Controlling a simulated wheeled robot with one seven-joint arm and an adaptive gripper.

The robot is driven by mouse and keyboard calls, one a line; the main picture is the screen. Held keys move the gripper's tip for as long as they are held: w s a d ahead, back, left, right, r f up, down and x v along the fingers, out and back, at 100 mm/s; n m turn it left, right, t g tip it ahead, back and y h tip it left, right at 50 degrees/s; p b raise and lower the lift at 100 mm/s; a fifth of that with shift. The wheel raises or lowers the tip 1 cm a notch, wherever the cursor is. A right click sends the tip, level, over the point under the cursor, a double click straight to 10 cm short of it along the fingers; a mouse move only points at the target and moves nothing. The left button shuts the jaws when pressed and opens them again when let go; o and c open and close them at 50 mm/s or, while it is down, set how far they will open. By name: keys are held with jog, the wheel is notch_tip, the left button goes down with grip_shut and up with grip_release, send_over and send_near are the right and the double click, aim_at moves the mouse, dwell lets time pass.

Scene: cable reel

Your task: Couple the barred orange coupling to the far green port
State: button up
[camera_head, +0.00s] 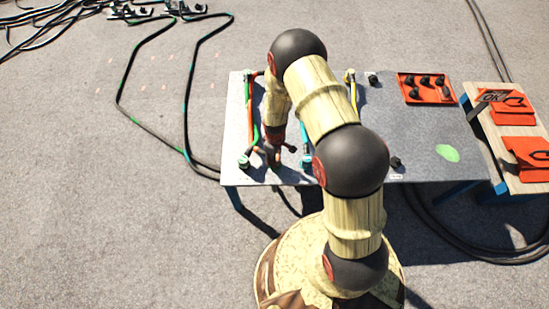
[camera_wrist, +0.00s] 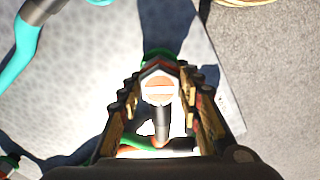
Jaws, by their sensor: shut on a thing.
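My gripper (camera_wrist: 160,95) is shut on the barred orange coupling (camera_wrist: 159,89), whose hexagonal end shows an orange face with a white bar between the fingers. In the head view my gripper (camera_head: 274,152) is low over the left part of the table, partly hidden by its own wrist. An orange cable (camera_head: 256,112) runs along the left side of the table toward it. A green ring (camera_wrist: 157,56) shows just behind the coupling in the wrist view; whether they touch I cannot tell. A green-marked fitting (camera_head: 244,161) stands at the table's near left corner.
A green hose (camera_head: 247,92) runs beside the orange cable. A teal hose (camera_wrist: 22,52) lies close by, at the upper left of the wrist view. A yellow hose (camera_head: 352,88) is at the back. A red tray (camera_head: 425,88) with dark parts is on the right of the table (camera_head: 415,140).

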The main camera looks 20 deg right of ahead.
jog(key=shift+f+b, duration=0.3)
jog(key=shift+f, duration=0.1)
dwell(0.3)
jog(key=o, duration=1.3)
jog(key=shift+o, duration=0.4)
notch_tip(320, 180, up, 12)
jog(key=shift+f, duration=0.1)
